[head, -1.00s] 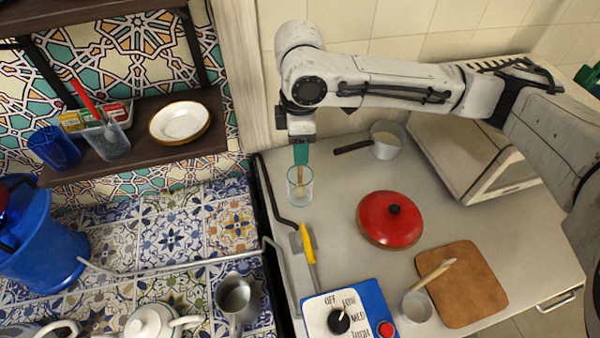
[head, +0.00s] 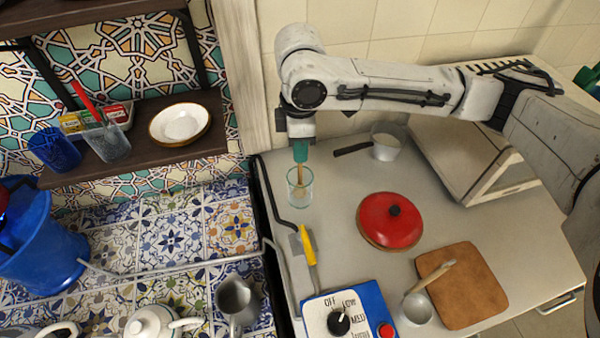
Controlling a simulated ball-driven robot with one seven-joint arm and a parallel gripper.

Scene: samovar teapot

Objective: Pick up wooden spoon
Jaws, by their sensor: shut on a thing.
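A thin wooden stick, which looks like the wooden spoon (head: 299,176), stands nearly upright in a clear glass (head: 292,194) at the back left of the counter. My gripper (head: 300,159) points straight down just above the glass, with its teal fingers shut on the upper end of the spoon. The spoon's lower part shows through the glass and is still inside it. The fingers hide its top.
A pan (head: 386,145) with a dark handle is right of the glass. A red lid (head: 391,221), a yellow-handled tool (head: 308,245), a metal cup (head: 417,308) with a pale stick across it and a brown board (head: 472,290) lie nearer.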

